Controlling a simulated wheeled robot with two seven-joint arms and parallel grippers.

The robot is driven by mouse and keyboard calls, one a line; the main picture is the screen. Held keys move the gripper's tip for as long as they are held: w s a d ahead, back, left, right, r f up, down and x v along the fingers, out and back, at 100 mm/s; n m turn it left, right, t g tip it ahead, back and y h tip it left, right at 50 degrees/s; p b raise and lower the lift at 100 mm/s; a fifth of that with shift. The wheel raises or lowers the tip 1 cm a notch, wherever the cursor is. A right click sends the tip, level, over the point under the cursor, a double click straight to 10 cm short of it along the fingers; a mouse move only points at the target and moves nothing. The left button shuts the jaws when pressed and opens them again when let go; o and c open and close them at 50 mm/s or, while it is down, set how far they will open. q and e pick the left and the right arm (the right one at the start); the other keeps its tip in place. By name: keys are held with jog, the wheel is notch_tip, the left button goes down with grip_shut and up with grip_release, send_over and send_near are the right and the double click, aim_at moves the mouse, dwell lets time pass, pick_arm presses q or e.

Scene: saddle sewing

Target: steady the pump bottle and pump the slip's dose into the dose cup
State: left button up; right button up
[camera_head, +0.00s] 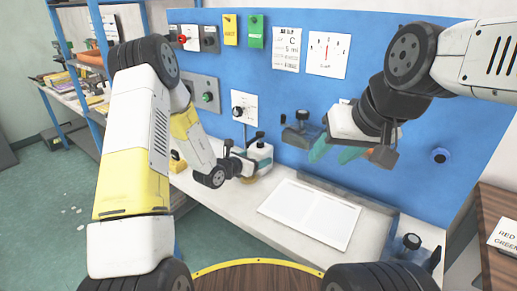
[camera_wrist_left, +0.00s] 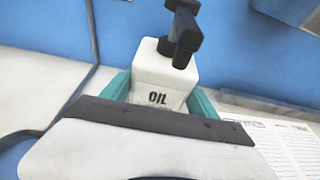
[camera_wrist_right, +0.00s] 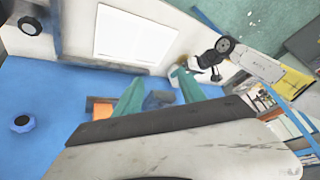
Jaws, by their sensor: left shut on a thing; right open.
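The white pump bottle (camera_head: 262,153) stands on the bench near the blue back panel. In the left wrist view the bottle (camera_wrist_left: 165,75) is marked OIL and has a black pump head (camera_wrist_left: 182,35) on top. My left gripper (camera_wrist_left: 160,98) is shut on the bottle body, one teal finger on each side. My right gripper (camera_head: 335,153) is open and empty, right of the bottle and apart from it. A printed slip (camera_head: 287,48) hangs on the panel; its small text is hard to read. I cannot make out the dose cup.
A white sheet (camera_head: 312,212) lies on the bench in front. An orange block (camera_head: 383,157) is beside my right gripper. A dial card (camera_head: 328,54) hangs on the panel.

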jog(key=c, duration=0.3)
jog(key=shift+w+r, duration=0.25)
jog(key=shift+w, duration=0.1)
jog(key=c, duration=0.4)
jog(key=shift+n+g, duration=0.6)
jog(key=w+r, duration=0.1)
jog(key=w, duration=0.2)
jog(key=w+a+r, duration=0.1)
jog(key=w, duration=0.2)
jog(key=w+r, duration=0.2)
jog(key=w, duration=0.1)
jog(key=shift+a, duration=0.2)
grip_shut()
jog(key=w+a+f+n+g, duration=0.1)
jog(key=w+a, duration=0.2)
jog(key=w, duration=0.6)
jog(key=w+a+n+g, duration=0.1)
jog(key=w+a, duration=0.2)
jog(key=w, duration=0.5)
jog(key=shift+n+g+h, duration=0.5)
jog(key=shift+h, duration=0.2)
jog(key=shift+w+a+f, duration=1)
jog(key=shift+w+f, duration=0.6)
jog(key=shift+f, duration=0.5)
jog(key=shift+w+a+f, duration=1.05)
jog(key=shift+w+f, duration=0.6)
jog(key=shift+f, duration=0.4)
jog(key=shift+w+a+f, duration=1)
jog(key=shift+w+f, duration=0.6)
jog(key=shift+f, duration=0.5)
